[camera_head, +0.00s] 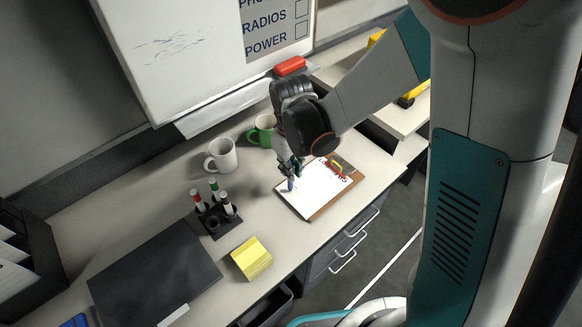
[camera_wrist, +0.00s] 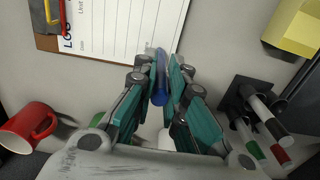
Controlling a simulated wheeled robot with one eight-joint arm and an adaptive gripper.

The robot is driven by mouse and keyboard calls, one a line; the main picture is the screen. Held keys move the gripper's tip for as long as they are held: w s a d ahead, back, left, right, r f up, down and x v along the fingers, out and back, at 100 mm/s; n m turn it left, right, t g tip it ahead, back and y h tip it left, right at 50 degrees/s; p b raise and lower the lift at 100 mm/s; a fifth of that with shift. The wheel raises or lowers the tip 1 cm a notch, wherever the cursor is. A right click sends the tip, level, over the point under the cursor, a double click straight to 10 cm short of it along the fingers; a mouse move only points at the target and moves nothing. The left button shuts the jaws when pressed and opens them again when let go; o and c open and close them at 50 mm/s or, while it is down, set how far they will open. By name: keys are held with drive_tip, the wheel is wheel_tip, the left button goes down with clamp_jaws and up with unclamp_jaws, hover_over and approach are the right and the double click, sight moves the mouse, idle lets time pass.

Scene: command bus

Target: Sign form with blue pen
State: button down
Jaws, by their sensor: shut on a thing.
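My gripper (camera_head: 291,173) is shut on the blue pen (camera_head: 290,185), which points down at the left part of the white form (camera_head: 312,192). The form lies on a brown clipboard (camera_head: 342,185) near the desk's front edge. In the wrist view, the blue pen (camera_wrist: 160,92) stands between the teal fingers of my gripper (camera_wrist: 166,75). Its far end shows over the lower edge of the lined form (camera_wrist: 118,25). I cannot tell whether the tip touches the paper. My gripper and arm hide part of the form and the clipboard's far side.
A black marker holder (camera_head: 218,222), yellow sticky notes (camera_head: 252,258) and a dark mat (camera_head: 155,275) lie nearer on the desk. White (camera_head: 222,157) and green (camera_head: 262,130) mugs stand behind. A red mug (camera_wrist: 27,128) shows in the wrist view. A whiteboard (camera_head: 185,50) rises behind.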

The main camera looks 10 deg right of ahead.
drive_tip(key=shift+s+d+f+b, duration=0.15)
drive_tip(key=shift+s+b, duration=0.15)
drive_tip(key=shift+s, duration=0.35)
idle(1.0)
drive_tip(key=shift+s+d, duration=0.4)
drive_tip(key=shift+d, duration=0.15)
idle(1.1)
drive_tip(key=shift+s+d+b, duration=0.25)
drive_tip(key=shift+s+b, duration=0.15)
drive_tip(key=shift+s, duration=0.35)
idle(1.0)
drive_tip(key=shift+s+d, duration=0.35)
drive_tip(key=shift+d, duration=0.25)
idle(1.0)
drive_tip(key=shift+s+d, duration=0.15)
drive_tip(key=shift+s, duration=0.4)
idle(0.8)
